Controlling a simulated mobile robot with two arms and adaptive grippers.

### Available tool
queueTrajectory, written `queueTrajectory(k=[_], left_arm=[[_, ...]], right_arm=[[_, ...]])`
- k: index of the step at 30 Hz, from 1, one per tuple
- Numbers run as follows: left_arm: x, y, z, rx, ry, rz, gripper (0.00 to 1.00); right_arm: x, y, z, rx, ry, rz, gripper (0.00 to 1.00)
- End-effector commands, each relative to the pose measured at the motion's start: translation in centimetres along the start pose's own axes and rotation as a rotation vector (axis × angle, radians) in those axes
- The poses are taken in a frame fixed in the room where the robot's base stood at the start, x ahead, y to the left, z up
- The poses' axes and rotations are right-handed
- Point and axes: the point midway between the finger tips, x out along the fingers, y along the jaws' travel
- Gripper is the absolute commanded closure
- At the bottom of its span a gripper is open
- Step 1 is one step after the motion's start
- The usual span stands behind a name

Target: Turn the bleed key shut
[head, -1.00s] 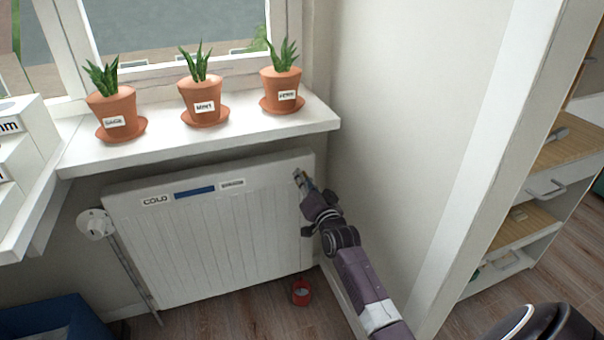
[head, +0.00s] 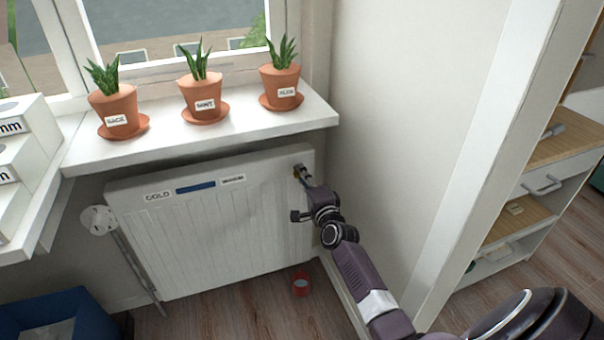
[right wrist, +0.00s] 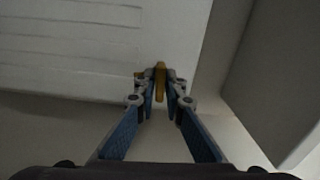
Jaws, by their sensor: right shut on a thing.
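The white radiator (head: 215,230) hangs under the windowsill, with a label reading COLD and a blue strip on its upper front. The bleed key (right wrist: 160,80) is a small brass-yellow piece at the radiator's upper right end. My right gripper (head: 301,173) reaches that corner. In the right wrist view its two fingers (right wrist: 161,100) are closed on the key from both sides. The key's far end, where it meets the valve, is hard to make out. My left gripper is not in view.
A white valve (head: 97,220) sits left of the radiator.

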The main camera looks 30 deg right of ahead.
Motion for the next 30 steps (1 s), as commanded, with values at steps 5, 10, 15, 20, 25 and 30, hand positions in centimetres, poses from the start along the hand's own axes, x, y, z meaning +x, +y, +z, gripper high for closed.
queueTrajectory(k=[5,10,15,20,25,30], left_arm=[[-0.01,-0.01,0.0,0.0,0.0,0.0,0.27],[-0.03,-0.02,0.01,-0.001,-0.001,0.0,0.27],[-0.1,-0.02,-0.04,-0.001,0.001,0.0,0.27],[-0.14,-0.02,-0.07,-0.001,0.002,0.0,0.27],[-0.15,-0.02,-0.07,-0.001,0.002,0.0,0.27],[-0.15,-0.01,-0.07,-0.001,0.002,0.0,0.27]], right_arm=[[0.0,0.08,-0.03,0.06,0.001,0.001,1.0],[0.0,0.09,-0.03,0.088,0.001,0.001,1.0],[-0.01,0.09,-0.03,0.094,0.001,0.001,1.0],[-0.01,0.09,-0.03,0.094,0.001,0.001,1.0],[-0.01,0.1,-0.03,0.093,0.001,0.001,0.82],[-0.01,0.08,-0.02,0.092,0.001,0.001,0.75]])
